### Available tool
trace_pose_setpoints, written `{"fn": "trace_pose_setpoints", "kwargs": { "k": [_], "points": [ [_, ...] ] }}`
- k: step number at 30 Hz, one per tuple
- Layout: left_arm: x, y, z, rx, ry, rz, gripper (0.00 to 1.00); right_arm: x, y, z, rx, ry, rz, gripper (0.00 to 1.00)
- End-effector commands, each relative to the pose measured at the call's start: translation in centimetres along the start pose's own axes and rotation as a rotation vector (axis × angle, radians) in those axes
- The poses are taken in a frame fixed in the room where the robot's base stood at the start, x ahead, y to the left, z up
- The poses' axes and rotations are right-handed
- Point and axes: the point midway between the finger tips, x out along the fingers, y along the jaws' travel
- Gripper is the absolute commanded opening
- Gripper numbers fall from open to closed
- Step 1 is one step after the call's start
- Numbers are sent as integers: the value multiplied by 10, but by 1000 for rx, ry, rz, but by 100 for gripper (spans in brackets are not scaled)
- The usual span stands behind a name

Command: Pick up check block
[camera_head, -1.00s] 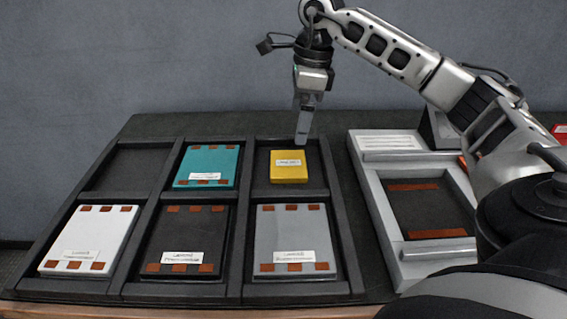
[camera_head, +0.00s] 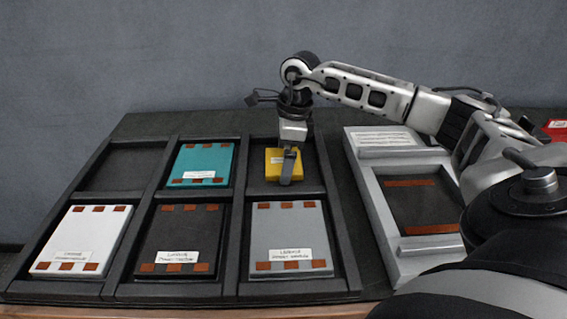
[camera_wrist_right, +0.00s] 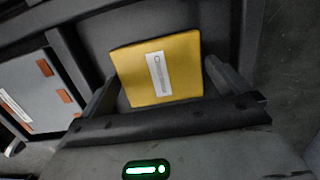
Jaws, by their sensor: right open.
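The check block looks to be the yellow block (camera_head: 272,160) with a white label, lying in the upper right compartment of the black tray (camera_head: 331,230). My right gripper (camera_head: 288,177) points down over the block's near right part and hides some of it. In the right wrist view the yellow block (camera_wrist_right: 157,70) sits between and beyond the two fingers of the open right gripper (camera_wrist_right: 160,88), and I cannot tell whether they touch it. My left gripper does not show.
The tray also holds a teal module (camera_head: 204,160), a white module (camera_head: 78,240), a black module (camera_head: 181,238) and a grey module (camera_head: 290,238). The upper left compartment is empty. A grey fixture (camera_head: 385,225) with a dark recess stands right of the tray.

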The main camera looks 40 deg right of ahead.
Motion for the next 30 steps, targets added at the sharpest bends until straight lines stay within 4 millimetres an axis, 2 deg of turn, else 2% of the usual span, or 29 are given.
{"fn": "trace_pose_setpoints", "kwargs": {
  "k": [2, 3, 7, 16, 20, 25, 30],
  "points": [
    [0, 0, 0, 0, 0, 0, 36, 0, 0, 0, 0, 0, 0, 100],
    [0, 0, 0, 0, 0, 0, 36, 0, 0, 0, 0, 0, 0, 94],
    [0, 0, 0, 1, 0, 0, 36, 0, 0, 0, -1, 0, 0, 58],
    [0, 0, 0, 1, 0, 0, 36, -3, 0, 1, -1, -2, -2, 57],
    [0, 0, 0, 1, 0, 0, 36, -10, -1, 2, -1, -3, -3, 57],
    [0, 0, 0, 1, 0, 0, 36, -34, -1, 6, -2, -5, -6, 57],
    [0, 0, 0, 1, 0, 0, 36, -70, 22, -8, -1, -1, -7, 57]
  ]
}}
